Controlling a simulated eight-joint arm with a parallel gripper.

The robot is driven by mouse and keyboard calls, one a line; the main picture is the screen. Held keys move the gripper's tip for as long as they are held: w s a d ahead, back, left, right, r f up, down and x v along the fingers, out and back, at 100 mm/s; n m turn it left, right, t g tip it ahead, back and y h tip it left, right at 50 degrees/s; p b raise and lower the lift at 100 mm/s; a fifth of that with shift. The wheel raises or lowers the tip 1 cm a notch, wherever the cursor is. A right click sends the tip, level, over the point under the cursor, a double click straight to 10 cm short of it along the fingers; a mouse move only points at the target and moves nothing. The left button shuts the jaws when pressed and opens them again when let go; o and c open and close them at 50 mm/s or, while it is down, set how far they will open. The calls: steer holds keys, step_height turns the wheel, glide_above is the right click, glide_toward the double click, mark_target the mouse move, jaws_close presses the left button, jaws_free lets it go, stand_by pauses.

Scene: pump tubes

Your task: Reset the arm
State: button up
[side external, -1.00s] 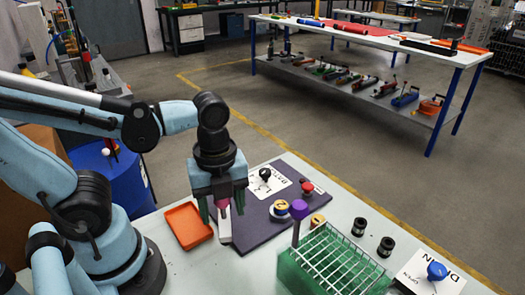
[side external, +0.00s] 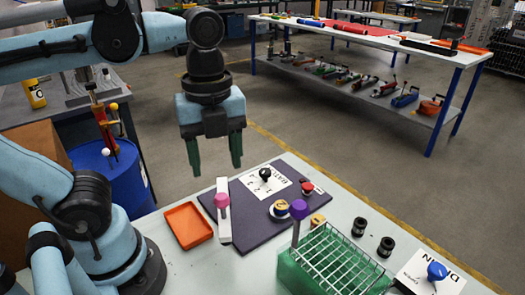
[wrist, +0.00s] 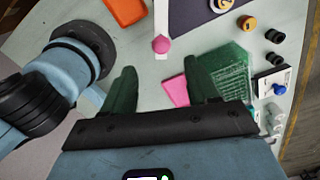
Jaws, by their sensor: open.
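My gripper (side external: 215,168) hangs open and empty above the bench, with its green fingers pointing down. In the wrist view, the two fingers (wrist: 160,68) are spread apart with nothing between them. Below the gripper, a pink knob (side external: 222,200) sits on a white strip (side external: 224,228); the knob also shows just beyond the fingertips in the wrist view (wrist: 161,44). A purple-topped post (side external: 298,210) stands by the green rack (side external: 318,258) with its wire top.
An orange tray (side external: 188,225) lies left of the dark mat (side external: 255,232). Black and red knobs stand on the mat. Two black cylinders (side external: 385,247) and a blue knob (side external: 436,271) on a drain card are at the right. The air around my gripper is clear.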

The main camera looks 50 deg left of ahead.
steer(key=shift+r, duration=0.15)
steer(key=w+a+f+n+t, duration=0.2)
steer(key=w+f+n+t, duration=0.1)
steer(key=n, duration=0.7)
steer(key=w+a+f+n+t, duration=0.2)
steer(key=w+f+n+t, duration=0.2)
steer(key=n, duration=0.7)
steer(key=shift+w+n, duration=0.3)
steer(key=shift+w, duration=0.5)
